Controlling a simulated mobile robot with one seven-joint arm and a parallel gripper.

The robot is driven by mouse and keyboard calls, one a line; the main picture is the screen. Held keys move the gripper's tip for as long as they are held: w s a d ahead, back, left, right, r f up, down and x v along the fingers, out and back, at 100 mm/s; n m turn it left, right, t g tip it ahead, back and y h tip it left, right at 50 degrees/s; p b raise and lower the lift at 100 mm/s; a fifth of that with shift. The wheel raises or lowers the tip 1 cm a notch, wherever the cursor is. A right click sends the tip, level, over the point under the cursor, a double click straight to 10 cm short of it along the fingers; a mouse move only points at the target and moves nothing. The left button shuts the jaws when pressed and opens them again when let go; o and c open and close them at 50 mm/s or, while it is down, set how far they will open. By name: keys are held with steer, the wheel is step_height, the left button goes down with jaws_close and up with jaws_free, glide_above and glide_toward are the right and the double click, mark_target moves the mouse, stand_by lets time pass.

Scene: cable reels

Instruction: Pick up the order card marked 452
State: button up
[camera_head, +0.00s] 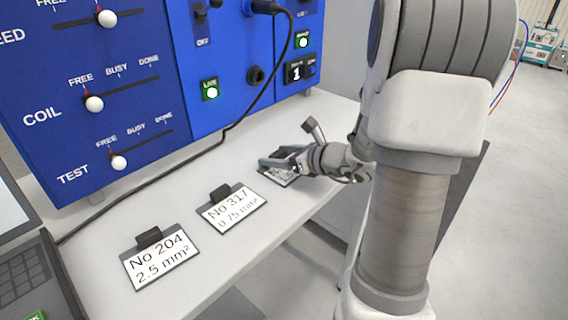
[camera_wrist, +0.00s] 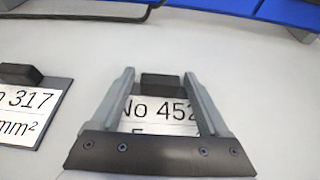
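The order card marked 452 (camera_wrist: 160,112) lies on the bench in the wrist view, with a dark block-shaped grip (camera_wrist: 162,81) at its far edge. My gripper (camera_wrist: 158,78) is open over it, with one finger on each side of the card's grip. The gripper body hides the card's lower part. In the head view my gripper (camera_head: 272,162) is low at the right part of the bench, largely covering the card (camera_head: 282,179). Whether the fingers touch the card, I cannot tell.
The card No 317 (camera_head: 232,210) and the card No 204 (camera_head: 161,262) lie to the left on the pale bench (camera_head: 215,270). A blue panel (camera_head: 130,90) with sliders and lights stands behind. A black cable (camera_head: 150,177) runs along the bench. A laptop (camera_head: 35,275) is at far left.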

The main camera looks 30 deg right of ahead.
jaws_close()
